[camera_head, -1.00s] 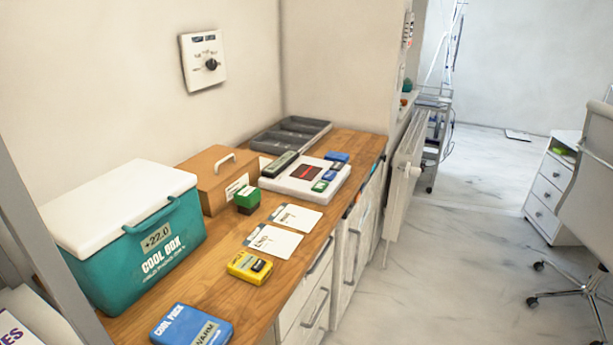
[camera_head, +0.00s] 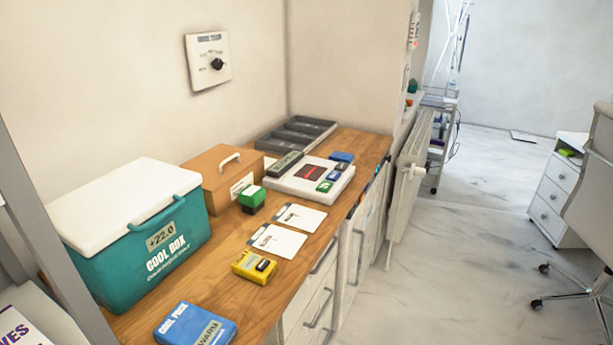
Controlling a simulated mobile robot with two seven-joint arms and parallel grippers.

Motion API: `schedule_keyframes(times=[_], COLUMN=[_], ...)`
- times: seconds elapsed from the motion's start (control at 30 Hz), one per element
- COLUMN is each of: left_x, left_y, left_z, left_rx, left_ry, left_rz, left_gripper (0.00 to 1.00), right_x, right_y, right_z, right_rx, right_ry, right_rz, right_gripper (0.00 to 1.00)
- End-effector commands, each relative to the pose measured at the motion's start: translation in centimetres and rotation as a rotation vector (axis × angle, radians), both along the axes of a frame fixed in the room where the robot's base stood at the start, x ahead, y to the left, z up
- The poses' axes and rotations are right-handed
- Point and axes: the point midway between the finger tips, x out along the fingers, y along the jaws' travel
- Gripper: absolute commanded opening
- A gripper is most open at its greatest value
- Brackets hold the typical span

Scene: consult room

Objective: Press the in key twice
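The marks on the keys are too small to read, so I cannot tell which one is the in key. Neither of my grippers shows in the head view.
On the counter (camera_head: 218,270) stand a teal cool box (camera_head: 130,240), a brown box (camera_head: 215,180), a green-and-black block (camera_head: 252,198), two white cards, a yellow device (camera_head: 254,267) and a blue cool pack (camera_head: 195,325). A grey tray (camera_head: 297,135) lies behind.

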Motion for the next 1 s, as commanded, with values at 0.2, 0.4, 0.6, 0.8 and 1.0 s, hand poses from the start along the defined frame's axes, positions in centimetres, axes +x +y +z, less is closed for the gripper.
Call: schedule_keyframes(times=[0.2,0.4,0.6,0.8,1.0], left_x=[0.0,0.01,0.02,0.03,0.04], left_y=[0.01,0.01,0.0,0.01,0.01], left_z=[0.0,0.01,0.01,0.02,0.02], left_rx=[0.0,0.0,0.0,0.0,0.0], left_ry=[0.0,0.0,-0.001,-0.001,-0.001], left_rz=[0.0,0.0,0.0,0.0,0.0], left_gripper=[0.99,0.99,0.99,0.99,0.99], right_x=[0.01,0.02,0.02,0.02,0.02], right_y=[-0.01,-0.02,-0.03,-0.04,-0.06], right_z=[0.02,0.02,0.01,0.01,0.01], right_rx=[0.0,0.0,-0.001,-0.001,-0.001], right_ry=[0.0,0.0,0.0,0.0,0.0], right_rz=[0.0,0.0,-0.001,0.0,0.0], right_gripper=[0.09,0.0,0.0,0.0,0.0])
